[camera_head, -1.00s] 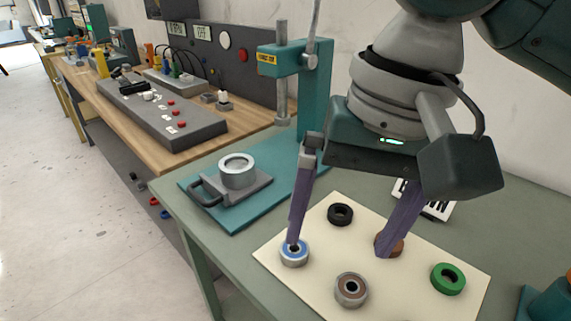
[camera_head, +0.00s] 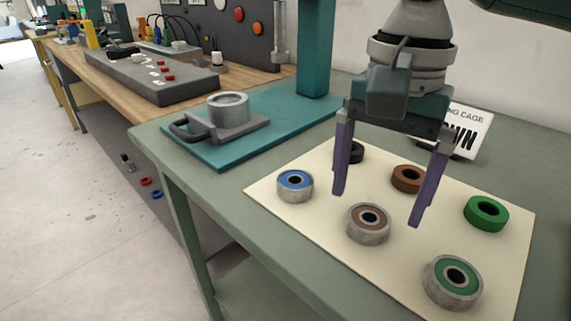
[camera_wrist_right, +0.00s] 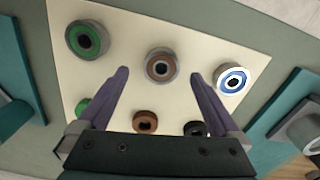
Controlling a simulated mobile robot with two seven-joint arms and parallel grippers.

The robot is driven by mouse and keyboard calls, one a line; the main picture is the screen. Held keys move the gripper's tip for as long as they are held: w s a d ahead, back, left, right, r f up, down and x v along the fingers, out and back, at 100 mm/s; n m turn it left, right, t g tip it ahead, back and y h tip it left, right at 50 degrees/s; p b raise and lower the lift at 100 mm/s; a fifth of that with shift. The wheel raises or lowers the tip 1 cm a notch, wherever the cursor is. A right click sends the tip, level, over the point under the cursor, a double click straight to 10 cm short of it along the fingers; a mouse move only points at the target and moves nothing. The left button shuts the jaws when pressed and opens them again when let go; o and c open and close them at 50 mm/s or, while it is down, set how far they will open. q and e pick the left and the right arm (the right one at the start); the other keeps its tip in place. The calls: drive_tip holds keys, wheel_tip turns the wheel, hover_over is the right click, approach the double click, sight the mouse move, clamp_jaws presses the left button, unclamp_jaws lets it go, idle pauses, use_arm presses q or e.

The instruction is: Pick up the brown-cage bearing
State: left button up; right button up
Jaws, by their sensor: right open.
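The brown-cage bearing (camera_head: 369,222), a steel ring with a brown face and dark bore, lies flat on the cream mat (camera_head: 276,212). It also shows in the right wrist view (camera_wrist_right: 160,66), ahead of and between the fingertips. My right gripper (camera_head: 378,208) is open and empty, its two purple fingers pointing down above the mat, one on each side of the bearing's line. In the right wrist view the gripper (camera_wrist_right: 159,75) shows a wide gap and does not touch the bearing. My left gripper is not in view.
A blue-faced bearing (camera_head: 295,185) and a green-faced bearing (camera_head: 453,282) flank it. Behind lie a black ring (camera_head: 355,153), a brown ring (camera_head: 408,179) and a green ring (camera_head: 486,213). A sign (camera_head: 470,131) stands behind. A teal press (camera_head: 315,50) stands at the back left.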

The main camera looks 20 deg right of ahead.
sight(370, 217)
wheel_tip(370, 217, down, 4)
drive_tip(key=shift+r+b, duration=0.25)
drive_tip(key=shift+b, duration=0.05)
drive_tip(key=shift+c, duration=0.2)
drive_tip(key=shift+r, duration=0.1)
clamp_jaws()
idle(0.5)
